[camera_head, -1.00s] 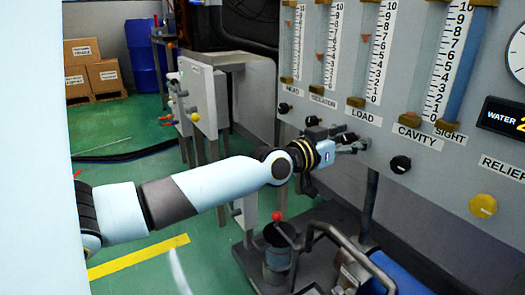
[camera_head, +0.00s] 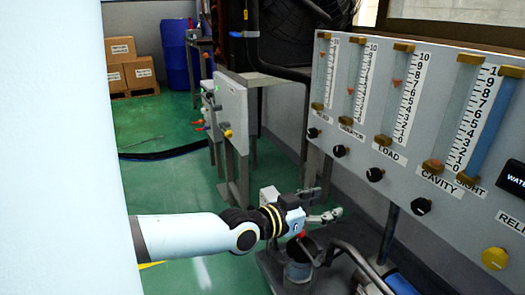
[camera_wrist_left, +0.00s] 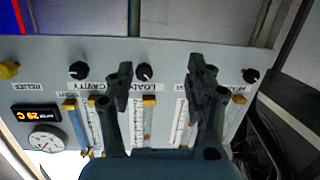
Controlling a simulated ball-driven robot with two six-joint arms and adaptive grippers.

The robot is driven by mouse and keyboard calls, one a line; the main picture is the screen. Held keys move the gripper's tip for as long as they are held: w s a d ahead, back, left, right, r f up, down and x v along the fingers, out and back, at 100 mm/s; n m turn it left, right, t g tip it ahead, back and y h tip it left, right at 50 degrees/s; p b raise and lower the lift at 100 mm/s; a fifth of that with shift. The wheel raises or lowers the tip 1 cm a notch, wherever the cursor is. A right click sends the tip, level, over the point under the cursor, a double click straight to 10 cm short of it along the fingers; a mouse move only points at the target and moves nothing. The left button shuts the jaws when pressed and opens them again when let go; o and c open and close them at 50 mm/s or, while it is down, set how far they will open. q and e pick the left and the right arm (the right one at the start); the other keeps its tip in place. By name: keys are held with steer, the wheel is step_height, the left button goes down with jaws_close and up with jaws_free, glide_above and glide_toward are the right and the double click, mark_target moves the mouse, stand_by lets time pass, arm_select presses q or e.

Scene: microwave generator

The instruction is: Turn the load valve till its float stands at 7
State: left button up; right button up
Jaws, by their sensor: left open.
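The load valve is a black knob (camera_head: 374,174) under the LOAD label on the grey panel. The load float (camera_head: 397,82) is a small reddish marker in its tube and stands near 7 on the scale. My left gripper (camera_head: 317,204) is open and empty, apart from the panel, below and left of the load knob in the head view. In the left wrist view the panel is upside down, and the load knob (camera_wrist_left: 143,72) appears between the open fingers (camera_wrist_left: 160,82). The right finger hides the radiator knob there. My right gripper is out of view.
The cavity knob (camera_head: 421,206) and radiator knob (camera_head: 339,150) flank the load knob. A yellow relief knob (camera_head: 494,258) sits at the lower right. Pipework (camera_head: 345,255) stands below the panel. Open green floor (camera_head: 170,190) lies to the left.

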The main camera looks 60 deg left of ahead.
arm_select(q)
steer(key=s+d+f+g+p, duration=0.1)
steer(key=s+f+g+p, duration=0.2)
steer(key=s+f, duration=0.6)
steer(key=s+d+f+g+y+p, duration=0.1)
steer(key=s+f+g+p, duration=0.2)
steer(key=s+f, duration=0.6)
steer(key=shift+s+d+f+g, duration=0.25)
steer(key=shift+f+g, duration=0.6)
steer(key=shift+g, duration=0.05)
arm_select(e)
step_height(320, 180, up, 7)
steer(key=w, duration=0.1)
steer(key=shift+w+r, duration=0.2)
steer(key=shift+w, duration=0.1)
